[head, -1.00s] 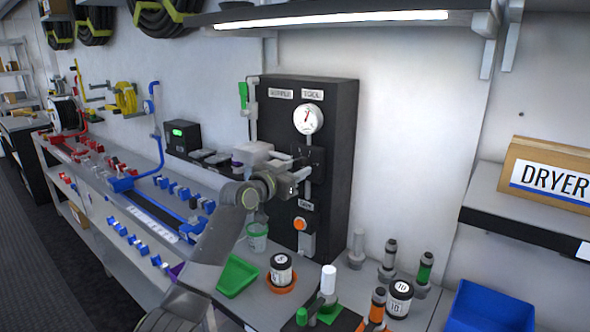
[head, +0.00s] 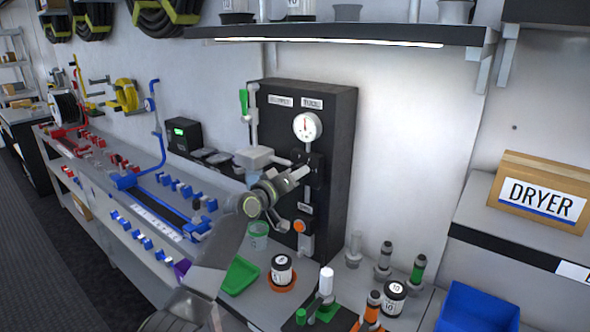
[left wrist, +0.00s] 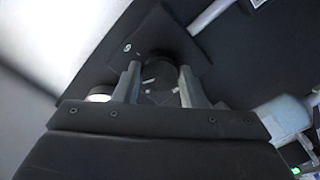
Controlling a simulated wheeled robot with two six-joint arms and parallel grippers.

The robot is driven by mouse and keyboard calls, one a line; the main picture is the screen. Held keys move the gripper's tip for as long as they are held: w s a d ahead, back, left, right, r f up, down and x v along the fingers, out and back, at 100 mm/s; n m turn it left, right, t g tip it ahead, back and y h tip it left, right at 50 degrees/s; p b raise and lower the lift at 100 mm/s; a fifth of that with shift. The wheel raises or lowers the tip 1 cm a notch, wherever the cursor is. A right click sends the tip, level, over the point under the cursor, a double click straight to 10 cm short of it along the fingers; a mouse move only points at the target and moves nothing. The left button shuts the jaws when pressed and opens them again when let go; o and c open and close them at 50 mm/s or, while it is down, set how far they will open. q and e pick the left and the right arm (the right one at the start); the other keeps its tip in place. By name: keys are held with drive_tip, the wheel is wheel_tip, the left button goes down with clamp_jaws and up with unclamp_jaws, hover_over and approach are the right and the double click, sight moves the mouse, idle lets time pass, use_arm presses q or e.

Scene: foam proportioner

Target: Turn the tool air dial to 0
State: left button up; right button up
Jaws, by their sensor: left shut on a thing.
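The tool air dial (left wrist: 160,74) is a dark round knob on a black square plate; it shows between my fingers in the left wrist view. In the head view its black block (head: 318,170) sits on the black panel (head: 335,130), below a white round gauge (head: 307,127) with a red needle. The dial's face and marks are hidden or too small to read. My left gripper (head: 303,172) reaches the block from the left and front. In the left wrist view the gripper (left wrist: 160,84) is shut on the knob, one finger each side. My right gripper is not in view.
An orange knob (head: 299,227) sits lower on the panel and a green handle (head: 244,101) at its upper left. A green tray (head: 240,275), jars and upright tools crowd the bench below. A lit shelf (head: 340,35) hangs above.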

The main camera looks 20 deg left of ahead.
use_arm(q)
drive_tip(key=n+p, duration=1.1)
drive_tip(key=n, duration=0.8)
drive_tip(key=shift+n, duration=0.4)
drive_tip(key=o, duration=1)
